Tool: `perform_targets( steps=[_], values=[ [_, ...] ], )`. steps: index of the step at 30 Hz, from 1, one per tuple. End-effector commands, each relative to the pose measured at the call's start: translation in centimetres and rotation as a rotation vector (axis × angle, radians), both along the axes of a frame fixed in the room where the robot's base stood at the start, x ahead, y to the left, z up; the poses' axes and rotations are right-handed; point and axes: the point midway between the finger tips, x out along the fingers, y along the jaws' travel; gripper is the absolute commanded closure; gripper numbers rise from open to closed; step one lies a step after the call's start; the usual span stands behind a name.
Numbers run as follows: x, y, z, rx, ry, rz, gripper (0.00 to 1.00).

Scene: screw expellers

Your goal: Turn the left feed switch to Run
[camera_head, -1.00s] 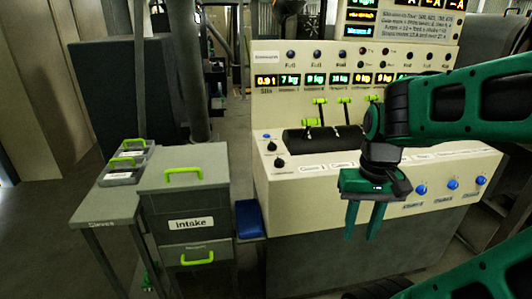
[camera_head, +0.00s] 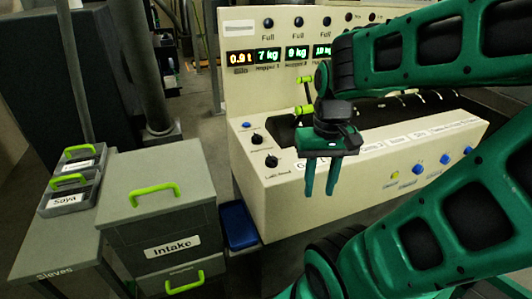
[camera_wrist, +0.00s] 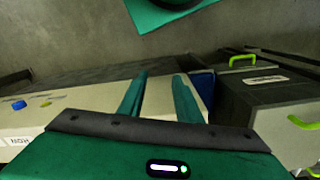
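The left feed switch (camera_head: 271,161) is a black knob on the sloped top of the cream console (camera_head: 262,195), near its left end, in the head view. A small label lies below it; its pointer setting is too small to read. My gripper (camera_head: 320,192) hangs fingers down, to the right of the knob and in front of the console, apart from the knob. Its two green fingers are spread with nothing between them. They also show spread and empty in the wrist view (camera_wrist: 160,75), where the knob is not in view.
Another black knob (camera_head: 256,139) and a blue button (camera_head: 246,125) sit behind the switch. Green-handled levers (camera_head: 305,108) rise near my arm. A grey Intake cabinet (camera_head: 160,225), a blue bin (camera_head: 238,225) and a side table with trays (camera_head: 70,200) stand left. A yellow button (camera_head: 395,178) is on the console front.

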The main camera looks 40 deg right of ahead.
Motion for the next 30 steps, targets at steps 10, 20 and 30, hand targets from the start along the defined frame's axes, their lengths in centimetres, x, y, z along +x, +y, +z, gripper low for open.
perform_targets(
  steps=[10, 20, 30],
  values=[
    [2.5, -0.8, 2.5, -0.013, -0.012, 0.176, 0.51],
    [15.4, -1.3, 6.8, -0.011, -0.012, 0.83, 0.51],
    [19.7, -1.0, 6.8, 0.003, -0.02, 1.069, 0.51]
  ],
)
